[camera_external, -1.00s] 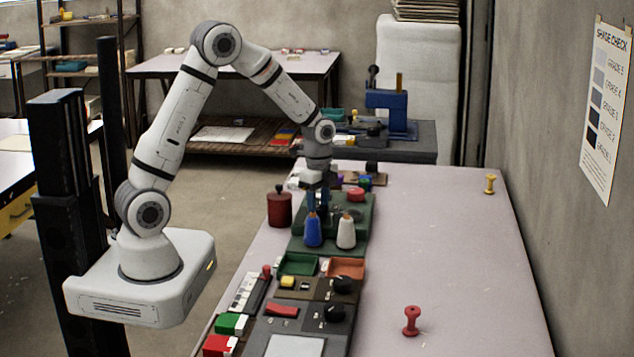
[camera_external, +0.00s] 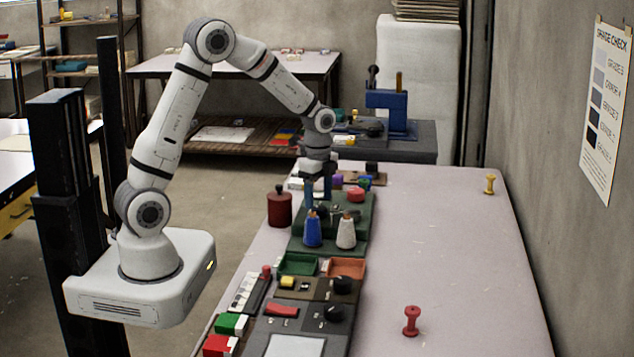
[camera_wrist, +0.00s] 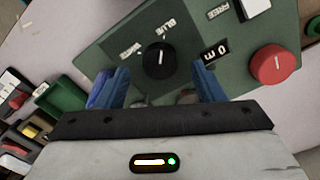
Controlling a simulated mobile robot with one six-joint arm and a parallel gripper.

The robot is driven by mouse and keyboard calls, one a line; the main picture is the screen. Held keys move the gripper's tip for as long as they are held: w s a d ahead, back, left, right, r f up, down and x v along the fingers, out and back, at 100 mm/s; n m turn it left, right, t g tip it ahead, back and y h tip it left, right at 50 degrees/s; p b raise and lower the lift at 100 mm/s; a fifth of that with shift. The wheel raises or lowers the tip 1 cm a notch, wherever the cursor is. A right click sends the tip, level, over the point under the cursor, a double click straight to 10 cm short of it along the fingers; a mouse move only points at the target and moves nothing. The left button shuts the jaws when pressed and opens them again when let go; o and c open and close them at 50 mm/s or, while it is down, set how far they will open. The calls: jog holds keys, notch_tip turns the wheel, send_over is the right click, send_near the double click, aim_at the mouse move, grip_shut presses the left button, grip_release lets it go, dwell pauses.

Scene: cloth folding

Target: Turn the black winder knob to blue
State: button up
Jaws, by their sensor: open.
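The black winder knob (camera_wrist: 158,60) sits on a green panel (camera_wrist: 110,50) in the wrist view, with the labels WHITE to its left and BLUE above it. It carries a pale pointer mark, too small to read its direction surely. My gripper (camera_wrist: 160,86) is open, its blue fingers to the lower left and lower right of the knob, holding nothing. In the external view my gripper (camera_external: 318,198) is over the green winder unit (camera_external: 362,222), and the knob cannot be made out clearly. A blue cone (camera_external: 312,231) and a white cone (camera_external: 346,232) stand at the unit's front.
A red knob (camera_wrist: 272,63) and a small display (camera_wrist: 215,52) are right of the black knob. A dark red canister (camera_external: 280,209) stands left of the unit. Coloured trays and other panels lie in front. The table's right side is mostly clear, with a red spool (camera_external: 411,321).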

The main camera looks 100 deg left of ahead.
aim_at(319, 208)
notch_tip(319, 208, up, 5)
dwell(0.5)
jog(key=shift+d+r, duration=0.1)
jog(key=shift+d, duration=0.05)
jog(key=s+d+r+n+t+p, duration=0.1)
jog(key=s+d+r, duration=0.15)
jog(key=d, duration=0.65)
jog(key=s+d+r+n, duration=0.1)
jog(key=d+r, duration=0.3)
jog(key=d, duration=0.4)
jog(key=s+d+r+n+t+p, duration=0.1)
jog(key=d+r+n, duration=0.15)
jog(key=d, duration=0.65)
jog(key=s+d+r+n, duration=0.1)
jog(key=s+d, duration=0.5)
jog(key=shift+s+d+t, duration=0.2)
jog(key=shift+s+t, duration=0.1)
